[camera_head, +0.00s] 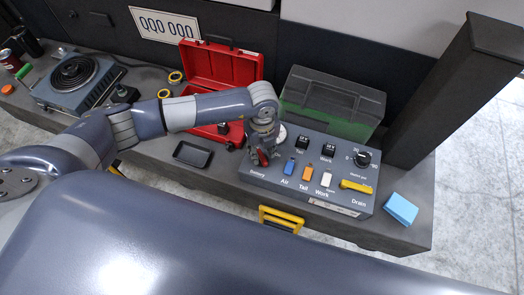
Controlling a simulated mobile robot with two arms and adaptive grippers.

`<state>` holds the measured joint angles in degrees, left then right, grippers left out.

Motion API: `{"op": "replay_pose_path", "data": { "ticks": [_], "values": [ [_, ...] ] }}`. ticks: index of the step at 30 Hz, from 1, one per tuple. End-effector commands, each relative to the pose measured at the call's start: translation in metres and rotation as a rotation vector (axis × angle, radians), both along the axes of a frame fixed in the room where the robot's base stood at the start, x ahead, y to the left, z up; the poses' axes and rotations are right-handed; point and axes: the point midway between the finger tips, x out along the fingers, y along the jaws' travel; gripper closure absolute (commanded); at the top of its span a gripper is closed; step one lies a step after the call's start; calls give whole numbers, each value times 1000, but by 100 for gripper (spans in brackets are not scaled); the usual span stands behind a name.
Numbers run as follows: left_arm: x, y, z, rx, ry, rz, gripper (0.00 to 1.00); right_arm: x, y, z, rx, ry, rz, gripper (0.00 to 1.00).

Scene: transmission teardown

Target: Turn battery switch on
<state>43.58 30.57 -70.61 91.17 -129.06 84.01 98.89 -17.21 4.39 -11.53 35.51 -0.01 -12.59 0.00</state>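A grey control panel (325,195) stands on the workbench, with switches labelled Battery, Air, Tail, Work and Drain. The red battery switch (262,158) is at the panel's left end, above the "Battery" label, and is partly hidden. My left gripper (260,150) comes down over the battery switch from above. Its fingers are at or around the switch, but I cannot tell whether they touch it or how far they are closed. The switch's turned position is not clear. My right gripper is out of view.
The panel also has blue, orange and white switches, a black dial (362,158) and a yellow lever (356,186). An open red toolbox (222,65) and a green bin with a clear lid (330,100) stand behind. A black tray (193,154) and blue block (401,208) flank the panel.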

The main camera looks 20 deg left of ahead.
Motion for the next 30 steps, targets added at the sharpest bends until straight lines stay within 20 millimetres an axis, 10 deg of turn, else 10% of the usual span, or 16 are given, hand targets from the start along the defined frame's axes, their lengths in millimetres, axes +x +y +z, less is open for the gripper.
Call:
{"op": "replay_pose_path", "data": {
  "ticks": [15, 20, 30],
  "values": [
    [0, -1, -22, -1, 0, -1, 67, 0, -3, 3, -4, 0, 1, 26],
    [0, -1, -22, -1, 0, -1, 100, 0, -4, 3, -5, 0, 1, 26],
    [0, -1, -22, -2, -1, -15, 100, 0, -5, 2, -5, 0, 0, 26]
  ]
}}
